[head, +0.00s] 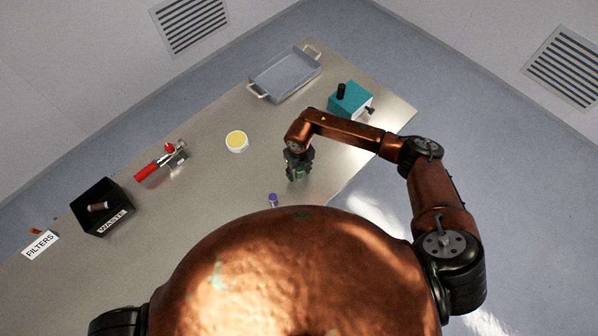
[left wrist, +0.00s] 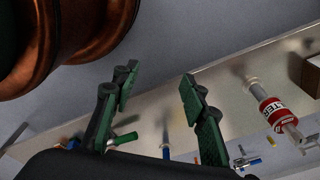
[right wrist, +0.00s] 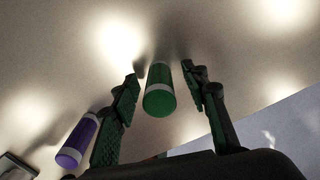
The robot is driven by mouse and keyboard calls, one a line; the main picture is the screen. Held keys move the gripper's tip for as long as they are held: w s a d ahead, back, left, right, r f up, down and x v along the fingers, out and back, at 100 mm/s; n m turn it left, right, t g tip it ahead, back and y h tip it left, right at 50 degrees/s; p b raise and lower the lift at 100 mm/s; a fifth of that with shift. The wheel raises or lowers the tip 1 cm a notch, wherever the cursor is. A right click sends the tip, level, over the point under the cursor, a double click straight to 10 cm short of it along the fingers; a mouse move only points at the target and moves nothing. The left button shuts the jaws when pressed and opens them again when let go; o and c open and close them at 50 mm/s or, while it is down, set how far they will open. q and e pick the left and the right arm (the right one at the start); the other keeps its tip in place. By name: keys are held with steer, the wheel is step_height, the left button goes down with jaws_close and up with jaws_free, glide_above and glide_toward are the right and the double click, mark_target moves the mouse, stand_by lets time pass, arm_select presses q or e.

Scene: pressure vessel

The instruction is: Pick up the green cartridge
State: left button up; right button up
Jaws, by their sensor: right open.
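The green cartridge (right wrist: 160,92) stands between the two fingers of my right gripper (right wrist: 160,74) in the right wrist view, with a visible gap on each side. In the head view the right gripper (head: 298,166) is over the steel table (head: 215,190), open, and partly covers the green cartridge (head: 300,175). A purple cartridge (right wrist: 76,142) stands just outside the left finger in the right wrist view. It also shows in the head view (head: 272,200). My left gripper (left wrist: 158,80) is open and empty in the left wrist view; the head view does not show it.
On the table are a grey tray (head: 284,76), a teal box (head: 350,100), a round yellow-topped piece (head: 237,141), a red-handled tool (head: 160,166) and a black waste bin (head: 102,207). A filters sign (head: 40,245) is far left. The table's middle is fairly clear.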

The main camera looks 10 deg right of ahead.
steer(key=c, duration=1.1)
arm_select(q)
steer(key=shift+s, duration=0.8)
arm_select(e)
steer(key=shift+r, duration=0.1)
jaws_close()
arm_select(q)
steer(key=shift+w+f, duration=0.1)
arm_select(e)
steer(key=shift+r, duration=0.1)
